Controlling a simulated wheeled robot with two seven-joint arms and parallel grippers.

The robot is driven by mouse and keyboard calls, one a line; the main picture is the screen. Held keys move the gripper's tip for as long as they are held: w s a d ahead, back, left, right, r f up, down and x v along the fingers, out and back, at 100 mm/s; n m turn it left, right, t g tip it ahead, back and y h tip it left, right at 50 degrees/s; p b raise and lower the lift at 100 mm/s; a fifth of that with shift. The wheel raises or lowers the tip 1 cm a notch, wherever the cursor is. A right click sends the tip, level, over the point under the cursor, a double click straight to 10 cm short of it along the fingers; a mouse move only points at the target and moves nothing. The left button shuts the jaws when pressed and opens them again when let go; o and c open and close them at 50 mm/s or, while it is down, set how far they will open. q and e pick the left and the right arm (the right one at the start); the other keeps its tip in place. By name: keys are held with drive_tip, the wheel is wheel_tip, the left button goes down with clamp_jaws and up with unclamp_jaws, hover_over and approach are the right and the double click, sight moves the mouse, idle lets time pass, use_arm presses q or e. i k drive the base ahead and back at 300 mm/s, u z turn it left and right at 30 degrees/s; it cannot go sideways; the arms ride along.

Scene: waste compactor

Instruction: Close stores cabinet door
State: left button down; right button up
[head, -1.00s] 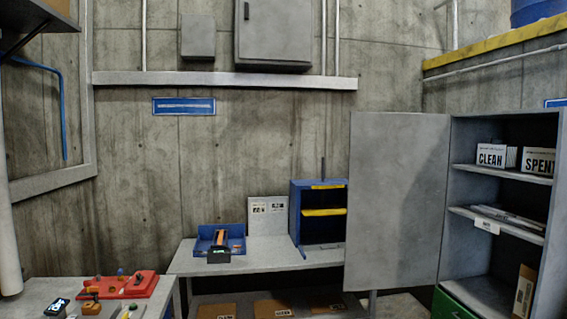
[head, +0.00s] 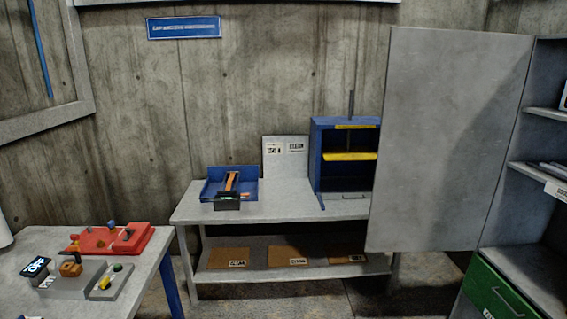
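The stores cabinet (head: 522,160) stands at the right edge of the head view, cut off by the frame. Its grey door (head: 450,140) is swung wide open to the left, showing a broad flat face. The door hides part of the bench behind it. Inside the cabinet, shelves (head: 535,175) hold a few items, and a green drawer front (head: 497,290) with a handle is at the bottom. Neither of my grippers is in the view.
A grey bench (head: 285,208) by the back wall carries a blue open box (head: 320,165), a blue tray (head: 212,178) and a white board (head: 284,155). A nearer table (head: 110,290) with a red block (head: 100,240) is at lower left. Bare floor shows between.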

sight(452, 97)
drive_tip(key=u, duration=0.35)
drive_tip(key=i, duration=2.05)
drive_tip(key=z, duration=0.6)
drive_tip(key=i, duration=1.35)
drive_tip(key=z, duration=1.3)
